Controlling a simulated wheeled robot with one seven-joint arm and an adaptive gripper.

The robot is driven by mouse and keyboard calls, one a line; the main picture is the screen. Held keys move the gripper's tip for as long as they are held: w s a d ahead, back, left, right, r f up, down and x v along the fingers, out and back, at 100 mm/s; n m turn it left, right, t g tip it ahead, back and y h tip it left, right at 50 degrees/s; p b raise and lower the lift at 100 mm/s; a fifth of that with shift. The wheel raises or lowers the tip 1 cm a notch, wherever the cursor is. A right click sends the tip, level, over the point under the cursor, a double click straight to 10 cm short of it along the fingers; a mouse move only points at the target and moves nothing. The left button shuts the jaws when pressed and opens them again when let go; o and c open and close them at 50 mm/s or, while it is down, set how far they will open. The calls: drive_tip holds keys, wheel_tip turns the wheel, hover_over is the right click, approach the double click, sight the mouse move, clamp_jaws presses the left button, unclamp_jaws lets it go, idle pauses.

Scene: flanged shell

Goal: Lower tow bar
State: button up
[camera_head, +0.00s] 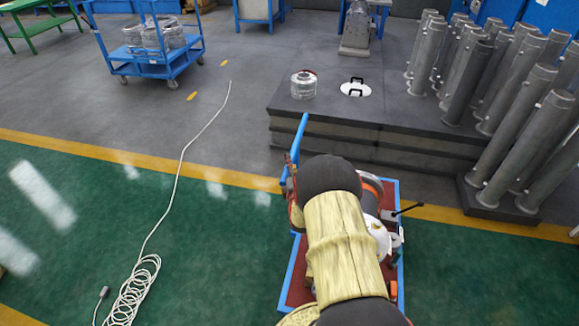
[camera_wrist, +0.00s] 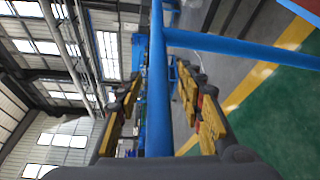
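The blue tow bar (camera_head: 301,138) stands up steeply at the far end of a low cart (camera_head: 298,275) with a red deck and blue edges. A second blue bar branches off to the side near it. In the wrist view the bar (camera_wrist: 157,90) runs lengthwise between the two fingers of my gripper (camera_wrist: 160,90). The fingers have yellow pads and stand apart, with visible gaps on both sides of the bar. In the head view my arm hides most of my gripper (camera_head: 290,178) and much of the cart.
A dark raised platform (camera_head: 345,122) lies beyond the cart, with a metal part and a white disc on it. Grey cylinders (camera_head: 515,115) stand at right. A white cable (camera_head: 180,165) lies coiled at left. A blue trolley (camera_head: 150,55) stands far left. Green floor left of the cart is mostly clear.

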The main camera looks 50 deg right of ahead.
drive_tip(key=shift+w+d, duration=0.1)
drive_tip(key=shift+c, duration=0.8)
drive_tip(key=c, duration=0.8)
clamp_jaws()
